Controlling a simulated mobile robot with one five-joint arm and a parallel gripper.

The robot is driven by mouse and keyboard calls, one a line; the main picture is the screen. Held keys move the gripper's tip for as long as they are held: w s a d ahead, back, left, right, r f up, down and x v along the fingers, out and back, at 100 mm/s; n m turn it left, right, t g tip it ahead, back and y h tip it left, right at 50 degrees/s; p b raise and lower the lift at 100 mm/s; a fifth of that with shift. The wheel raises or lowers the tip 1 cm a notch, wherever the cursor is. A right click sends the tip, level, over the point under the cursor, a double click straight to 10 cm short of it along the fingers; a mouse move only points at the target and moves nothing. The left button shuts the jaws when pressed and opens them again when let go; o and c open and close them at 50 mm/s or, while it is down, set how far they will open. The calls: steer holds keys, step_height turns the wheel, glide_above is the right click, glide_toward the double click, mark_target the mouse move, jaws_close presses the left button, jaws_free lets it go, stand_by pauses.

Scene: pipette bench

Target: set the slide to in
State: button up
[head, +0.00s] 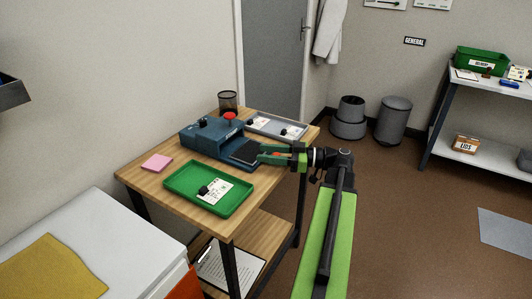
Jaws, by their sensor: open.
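A blue bench device (206,136) stands on the wooden table, with a red knob (229,116) and a small black knob on top. A dark flat plate (243,151), which looks like the slide, sits at the device's right front end. Whether it is in or out is not clear at this size. My gripper (262,153) is green and open, with its fingertips at the right edge of the plate. I cannot tell whether they touch it or are around any part of it. The gripper hides part of that end.
A green tray (178,182) with a white card and a black piece lies in front of the device. A grey tray (265,125) with cards lies behind it, near a dark mesh cup (227,100). A pink pad (157,162) lies at the left.

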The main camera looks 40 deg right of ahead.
steer(key=shift+c, duration=0.4)
jaws_close()
stand_by(0.9)
